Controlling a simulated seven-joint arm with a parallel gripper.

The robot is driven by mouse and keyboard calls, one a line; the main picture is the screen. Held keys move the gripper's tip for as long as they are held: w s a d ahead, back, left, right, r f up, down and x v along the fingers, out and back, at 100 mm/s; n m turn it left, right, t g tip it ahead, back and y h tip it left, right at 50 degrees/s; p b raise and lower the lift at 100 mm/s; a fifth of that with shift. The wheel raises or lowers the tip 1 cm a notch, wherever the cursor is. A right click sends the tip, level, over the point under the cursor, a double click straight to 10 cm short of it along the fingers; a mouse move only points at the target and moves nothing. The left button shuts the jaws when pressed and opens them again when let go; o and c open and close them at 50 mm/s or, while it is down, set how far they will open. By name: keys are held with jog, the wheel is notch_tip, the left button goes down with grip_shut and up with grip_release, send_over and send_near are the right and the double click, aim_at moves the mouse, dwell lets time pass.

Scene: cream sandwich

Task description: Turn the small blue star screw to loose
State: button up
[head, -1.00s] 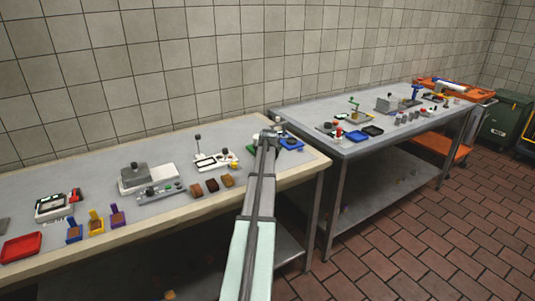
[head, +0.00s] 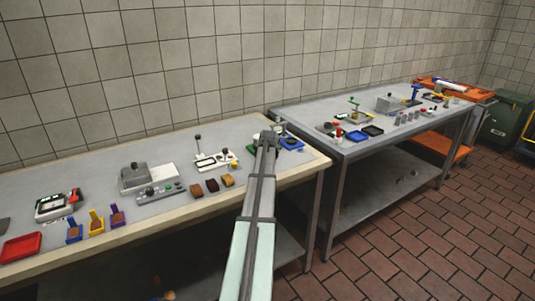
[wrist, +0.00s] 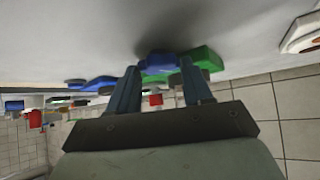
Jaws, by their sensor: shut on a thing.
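In the wrist view, a small blue piece (wrist: 158,62), which I take for the small blue star screw, sits between the tips of my gripper (wrist: 160,72). Both fingers are shut on it, one on each side. Its star shape cannot be made out. A green piece (wrist: 204,58) lies just behind the right finger. In the head view, my arm reaches to the right end of the near table, and its end hides the screw. A blue base with a dark round top (head: 291,143) shows just right of the arm's end.
Left along the near table (head: 285,172) stand a white device (head: 214,160), several small brown blocks (head: 212,185), a grey box (head: 134,177) and a red tray (head: 20,247). A second table (head: 345,151) with many small things stands to the right. A tiled wall is behind.

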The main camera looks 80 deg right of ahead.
jog(key=n+t, duration=0.1)
jog(key=n+t+y, duration=0.1)
jog(key=n, duration=0.1)
jog(key=s+n+t+y, duration=0.1)
jog(key=n, duration=0.1)
jog(key=shift+d+t, duration=0.3)
jog(key=shift+d, duration=0.1)
jog(key=n+y, duration=0.1)
jog(key=n+t+y, duration=0.1)
jog(key=n, duration=0.1)
jog(key=n+t+y, duration=0.1)
jog(key=n, duration=0.1)
jog(key=shift+s+d, duration=0.2)
jog(key=shift+d, duration=0.1)
jog(key=shift+n+t+y, duration=0.3)
jog(key=shift+n+y, duration=0.3)
jog(key=shift+n, duration=0.3)
jog(key=o, duration=0.8)
jog(key=shift+c, duration=0.2)
jog(key=shift+r, duration=0.1)
jog(key=v, duration=1.3)
jog(key=shift+s+r, duration=0.2)
jog(key=shift+s, duration=0.15)
